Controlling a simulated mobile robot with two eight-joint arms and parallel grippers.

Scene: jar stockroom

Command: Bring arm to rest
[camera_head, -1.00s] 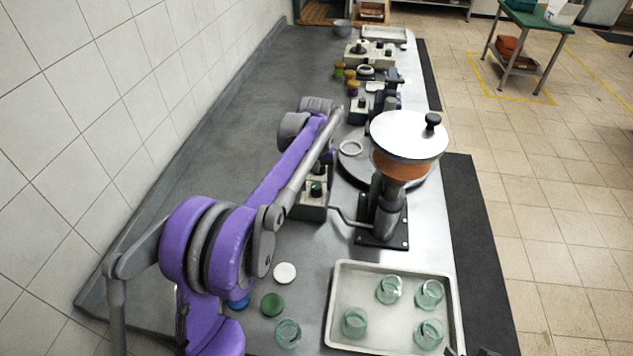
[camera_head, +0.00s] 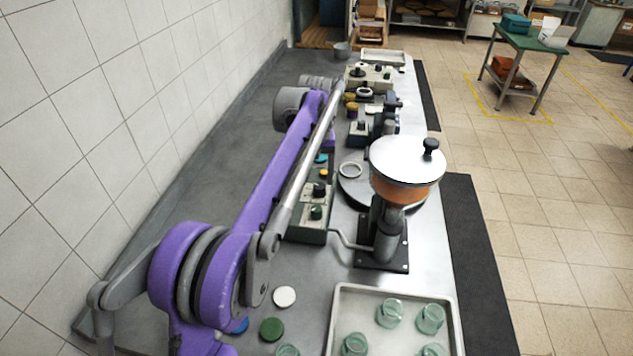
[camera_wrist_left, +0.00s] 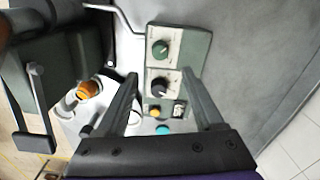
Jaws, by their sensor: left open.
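My left arm, purple and grey, reaches from the lower left along the bench in the head view. Its jaws are hidden there behind its links. In the left wrist view my left gripper (camera_wrist_left: 160,78) is open, with two dark fingers apart and nothing between them. They sit over a control box (camera_wrist_left: 180,52) with a green and a black knob. The box also shows beside my arm in the head view (camera_head: 310,222). My right gripper is not in view.
A filler with a round hopper (camera_head: 407,160) stands right of my arm. A tray (camera_head: 337,315) with several glass jars lies near the front. White (camera_head: 285,296) and green (camera_head: 271,329) lids lie left of it. The bench's left side (camera_head: 215,205) is bare beside the tiled wall.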

